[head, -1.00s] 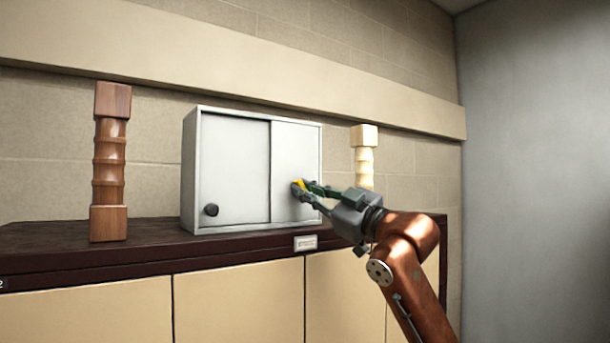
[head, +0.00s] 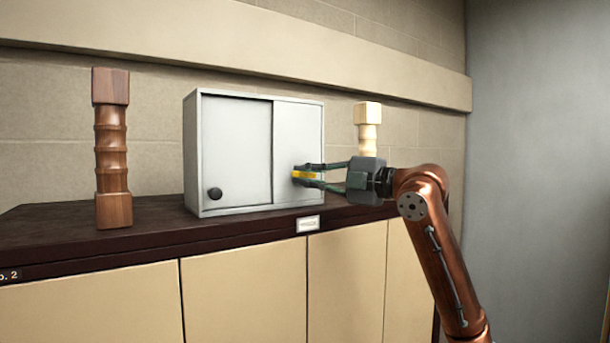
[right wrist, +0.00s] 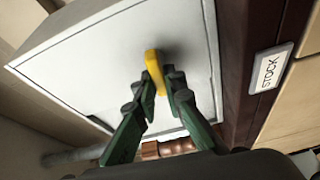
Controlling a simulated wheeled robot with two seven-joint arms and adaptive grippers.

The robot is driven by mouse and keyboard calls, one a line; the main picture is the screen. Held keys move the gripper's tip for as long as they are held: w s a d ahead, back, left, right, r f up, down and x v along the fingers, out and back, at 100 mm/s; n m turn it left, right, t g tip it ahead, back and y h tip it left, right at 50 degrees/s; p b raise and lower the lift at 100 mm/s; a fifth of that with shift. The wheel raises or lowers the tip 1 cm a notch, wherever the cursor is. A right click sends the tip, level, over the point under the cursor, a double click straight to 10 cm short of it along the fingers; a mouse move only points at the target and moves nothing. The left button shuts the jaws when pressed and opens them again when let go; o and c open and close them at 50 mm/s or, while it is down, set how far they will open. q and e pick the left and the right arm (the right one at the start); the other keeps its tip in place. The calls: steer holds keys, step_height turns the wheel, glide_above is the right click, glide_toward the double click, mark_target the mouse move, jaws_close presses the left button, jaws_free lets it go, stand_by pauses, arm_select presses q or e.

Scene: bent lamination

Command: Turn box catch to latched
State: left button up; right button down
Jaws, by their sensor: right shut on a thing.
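The grey box (head: 236,150) stands on the dark cabinet top, with two front panels and a black round knob (head: 214,193) at its lower left. The yellow catch (head: 303,175) is on the right panel and lies about level in the head view. My right gripper (head: 302,175) is shut on the catch, one finger above it and one below. In the right wrist view the yellow catch (right wrist: 152,72) sticks out between the two green fingers (right wrist: 160,88), against the box front. My left gripper is not in view.
A dark brown turned wooden post (head: 112,150) stands left of the box. A pale turned post (head: 367,125) stands to its right, partly behind my right gripper. The cabinet (head: 245,290) has a small label (head: 308,224) on its top edge.

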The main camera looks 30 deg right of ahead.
steer(key=shift+f+n, duration=0.15)
steer(key=shift+n, duration=0.35)
steer(key=shift+g, duration=0.3)
steer(key=c, duration=2)
jaws_free()
steer(key=shift+s+d, duration=0.1)
steer(key=shift+s, duration=0.05)
steer(key=v, duration=1.2)
steer(key=shift+a, duration=0.2)
